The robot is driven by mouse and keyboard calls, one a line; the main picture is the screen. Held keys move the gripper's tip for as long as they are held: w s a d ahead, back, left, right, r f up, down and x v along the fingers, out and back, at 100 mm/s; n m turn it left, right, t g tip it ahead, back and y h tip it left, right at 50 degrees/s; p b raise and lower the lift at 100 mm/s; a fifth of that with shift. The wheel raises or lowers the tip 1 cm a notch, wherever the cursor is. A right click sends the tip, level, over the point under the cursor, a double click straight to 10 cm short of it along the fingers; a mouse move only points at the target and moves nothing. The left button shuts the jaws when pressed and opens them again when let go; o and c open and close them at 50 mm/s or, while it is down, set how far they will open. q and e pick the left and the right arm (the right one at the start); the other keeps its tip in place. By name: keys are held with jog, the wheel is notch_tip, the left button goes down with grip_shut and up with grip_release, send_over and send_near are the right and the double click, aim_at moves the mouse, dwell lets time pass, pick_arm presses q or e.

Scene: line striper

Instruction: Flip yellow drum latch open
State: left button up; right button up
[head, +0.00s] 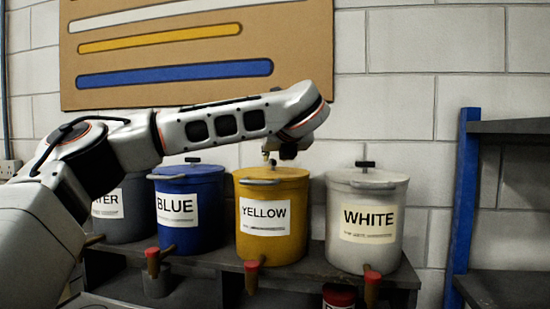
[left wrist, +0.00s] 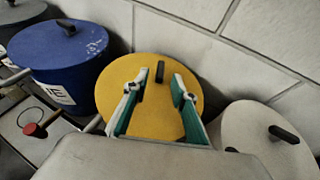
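The yellow drum (head: 272,210) stands on the bench between the blue and white drums, with a YELLOW label on its front. Its lid also shows in the left wrist view (left wrist: 110,90). A short dark latch (left wrist: 160,72) stands on the lid near the wall side. A grey bar (head: 262,182) lies at the drum's front rim. My left gripper (head: 284,152) is just above the lid. In the left wrist view its two green-padded fingers (left wrist: 157,90) are apart, with the latch near the gap between their tips. I cannot tell whether they touch it. My right gripper is out of view.
The blue drum (head: 190,205) and white drum (head: 365,220) stand close on either side, each with a dark piece on its lid. Red-handled taps (head: 251,268) stick out in front. The block wall is close behind. A blue-posted shelf (head: 466,200) is at right.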

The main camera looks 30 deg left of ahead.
aim_at(272, 160)
pick_arm(q)
jog(key=x, duration=0.3)
jog(key=shift+w, duration=0.1)
jog(key=shift+w+a+f, duration=0.15)
jog(key=shift+w, duration=0.1)
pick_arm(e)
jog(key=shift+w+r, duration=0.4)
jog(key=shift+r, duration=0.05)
pick_arm(q)
grip_shut()
jog(key=shift+a+f+m+t+h+b, duration=0.25)
jog(key=shift+f+m+t+h+b, duration=0.15)
jog(key=shift+m+h+b, duration=0.35)
jog(key=shift+s+a+m+h, duration=0.1)
jog(key=shift+s+m+h, duration=0.05)
jog(key=shift+m+h, duration=0.35)
jog(key=shift+a+r+m+t+h+b, duration=0.1)
jog(key=shift+r+m+t+h+b, duration=0.1)
jog(key=shift+m+t+h+b, duration=0.4)
jog(key=shift+s+r+m+h, duration=0.1)
jog(key=shift+r+m+h, duration=0.1)
jog(key=shift+m+h, duration=0.25)
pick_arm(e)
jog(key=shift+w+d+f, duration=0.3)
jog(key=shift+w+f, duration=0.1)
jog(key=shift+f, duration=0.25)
